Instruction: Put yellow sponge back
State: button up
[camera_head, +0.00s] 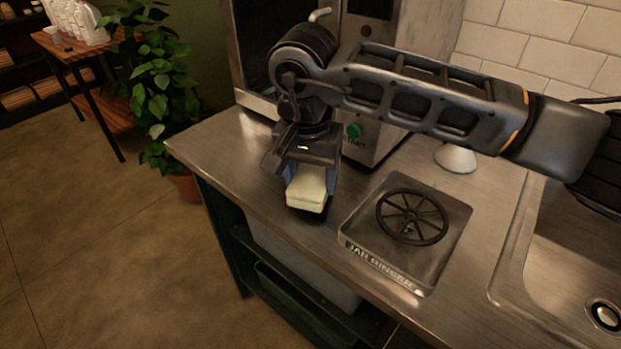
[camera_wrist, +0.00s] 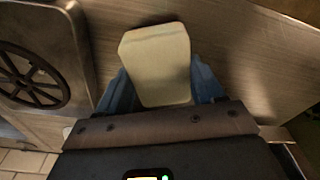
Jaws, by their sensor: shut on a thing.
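A pale yellow sponge (camera_head: 306,188) is held in my gripper (camera_head: 308,180) over the metal counter, left of the jar rinser in the head view. In the wrist view the sponge (camera_wrist: 157,62) sits between the two blue fingers of my gripper (camera_wrist: 160,85), which are shut on its sides. The sponge's lower part is hidden behind the gripper in the wrist view. I cannot tell whether it touches the counter.
The jar rinser (camera_head: 362,239) with its black wheel-shaped grate is right of the gripper. A sink (camera_head: 565,262) lies farther right. A steel machine (camera_head: 385,135) with a green button stands behind. The counter's front edge is close. A potted plant (camera_head: 160,95) stands on the floor at left.

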aim_at(308, 187)
jog(key=shift+f, duration=0.9)
jog(key=shift+f, duration=0.15)
jog(key=o, duration=0.9)
jog(key=shift+o, duration=0.2)
notch_tip(308, 187, up, 12)
jog(key=s+b, duration=0.1)
jog(key=shift+s+a+b, duration=0.2)
jog(key=shift+a+b, duration=0.05)
jog(key=shift+b, duration=0.15)
